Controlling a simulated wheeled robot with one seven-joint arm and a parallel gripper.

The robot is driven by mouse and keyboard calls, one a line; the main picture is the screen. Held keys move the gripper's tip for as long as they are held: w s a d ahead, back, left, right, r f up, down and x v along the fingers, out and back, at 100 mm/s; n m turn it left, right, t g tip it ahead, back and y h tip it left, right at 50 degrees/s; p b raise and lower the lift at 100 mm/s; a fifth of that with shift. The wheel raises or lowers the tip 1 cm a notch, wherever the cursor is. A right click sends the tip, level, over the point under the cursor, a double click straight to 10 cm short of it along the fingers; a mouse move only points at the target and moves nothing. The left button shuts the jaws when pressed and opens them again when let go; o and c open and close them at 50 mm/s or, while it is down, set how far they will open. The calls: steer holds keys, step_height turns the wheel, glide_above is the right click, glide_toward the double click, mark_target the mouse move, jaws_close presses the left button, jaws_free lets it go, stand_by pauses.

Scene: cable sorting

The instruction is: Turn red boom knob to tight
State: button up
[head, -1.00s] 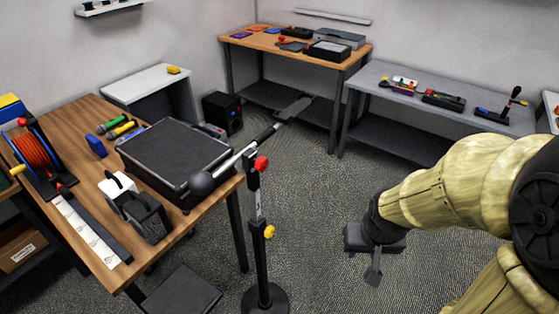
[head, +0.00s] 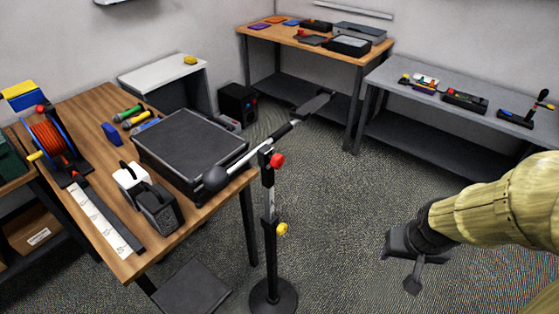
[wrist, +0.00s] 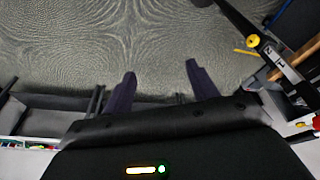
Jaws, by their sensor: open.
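The red boom knob (head: 277,160) sits at the top of a black stand (head: 270,245), where the boom arm (head: 262,140) crosses it. A yellow knob (head: 282,229) is lower on the same stand. In the wrist view the red knob (wrist: 316,122) is cut by the right edge and the yellow knob (wrist: 252,41) is at upper right. My gripper (head: 402,270) is to the right of the stand, apart from it and lower than the red knob. In the wrist view its two fingers (wrist: 160,85) are spread with only floor between them. The red knob's setting cannot be read.
The boom's round dark counterweight (head: 215,178) hangs by a black case (head: 192,148) on the wooden table (head: 95,105). The stand's round base (head: 273,298) is on the carpet. A grey bench (head: 425,92) stands at the back right. Open floor lies between stand and bench.

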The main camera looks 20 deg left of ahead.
mark_target(281, 163)
steer(key=w+a+f+n+t+y, duration=0.4)
steer(key=w+a+n+y, duration=0.3)
steer(key=w, duration=0.7)
steer(key=s+a+r+n+y, duration=0.2)
steer(key=a+r+n+y, duration=0.4)
steer(key=a+y, duration=0.3)
steer(key=shift+a+r+y+p, duration=0.25)
steer(key=shift+a+y+p, duration=0.15)
steer(key=shift+a+p, duration=0.1)
steer(key=p+x, duration=0.4)
steer(key=x, duration=1.3)
steer(key=shift+w+a+f, duration=0.1)
steer(key=shift+w+a, duration=0.05)
steer(key=shift+w, duration=0.05)
steer(key=shift+s+a, duration=0.1)
steer(key=shift+s, duration=0.2)
steer(key=shift+w, duration=0.15)
steer(key=c, duration=1)
